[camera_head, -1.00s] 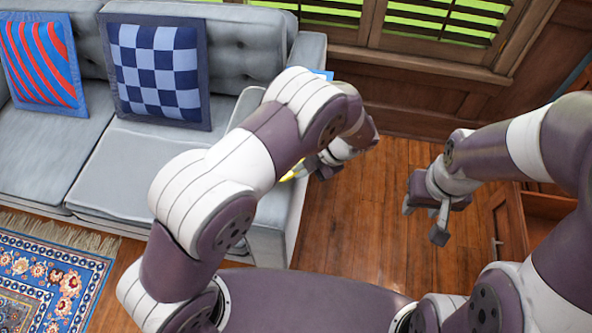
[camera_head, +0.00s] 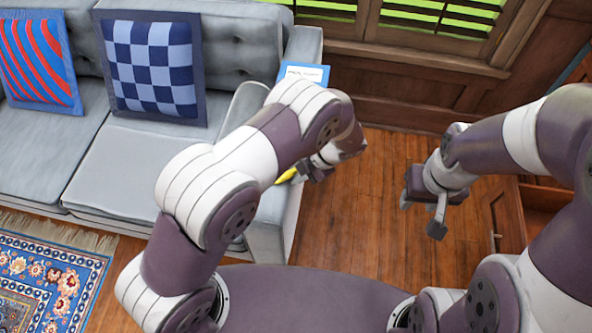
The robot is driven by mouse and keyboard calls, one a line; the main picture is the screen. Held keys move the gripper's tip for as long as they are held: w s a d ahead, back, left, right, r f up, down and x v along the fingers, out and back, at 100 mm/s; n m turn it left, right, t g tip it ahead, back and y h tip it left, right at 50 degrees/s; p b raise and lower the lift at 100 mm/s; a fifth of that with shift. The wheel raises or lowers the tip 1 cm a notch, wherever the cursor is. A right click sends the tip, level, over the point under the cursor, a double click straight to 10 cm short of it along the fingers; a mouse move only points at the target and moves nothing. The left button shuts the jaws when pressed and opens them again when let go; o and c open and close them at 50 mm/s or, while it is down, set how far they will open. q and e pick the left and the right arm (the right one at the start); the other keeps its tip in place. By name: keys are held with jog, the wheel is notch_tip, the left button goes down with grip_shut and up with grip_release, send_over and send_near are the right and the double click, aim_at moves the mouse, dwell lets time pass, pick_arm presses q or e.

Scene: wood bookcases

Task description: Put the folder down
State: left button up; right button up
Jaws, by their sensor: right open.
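A blue flat thing with a white label (camera_head: 304,73), which looks like the folder, shows at the sofa's right armrest, behind my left arm. Its lower part is hidden by the arm, so I cannot tell what it rests on. My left gripper (camera_head: 308,173) is low beside the armrest's front, partly hidden by its own wrist; its jaws are not clear. A small yellow thing (camera_head: 286,176) shows next to it, mostly covered. My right gripper (camera_head: 422,216) is open and empty above the wooden floor.
A grey sofa (camera_head: 130,165) with a checkered cushion (camera_head: 153,65) and a red-and-blue cushion (camera_head: 38,62) fills the left. A patterned rug (camera_head: 50,280) lies in front. A wooden cabinet with an open drawer (camera_head: 545,200) stands at right. Floor (camera_head: 365,215) between the grippers is clear.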

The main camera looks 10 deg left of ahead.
pick_arm(q)
jog(key=shift+r, duration=0.2)
jog(key=v, duration=1.2)
jog(key=w+a+r+m+t+h, duration=0.4)
jog(key=w+a+r+m+t, duration=0.5)
jog(key=w+r+m, duration=0.3)
pick_arm(e)
jog(key=shift+r+p, duration=0.45)
pick_arm(q)
jog(key=s+a+f+m+g+h, duration=0.1)
jog(key=s+a+m+g, duration=0.3)
jog(key=s+m, duration=0.4)
jog(key=s+a+f+m+g+h, duration=0.1)
jog(key=s+a+m+g, duration=0.3)
jog(key=s, duration=1.3)
jog(key=a+m, duration=0.1)
jog(key=m, duration=0.3)
jog(key=shift+s+f+h, duration=0.3)
jog(key=shift+f+h, duration=0.1)
pick_arm(e)
grip_shut()
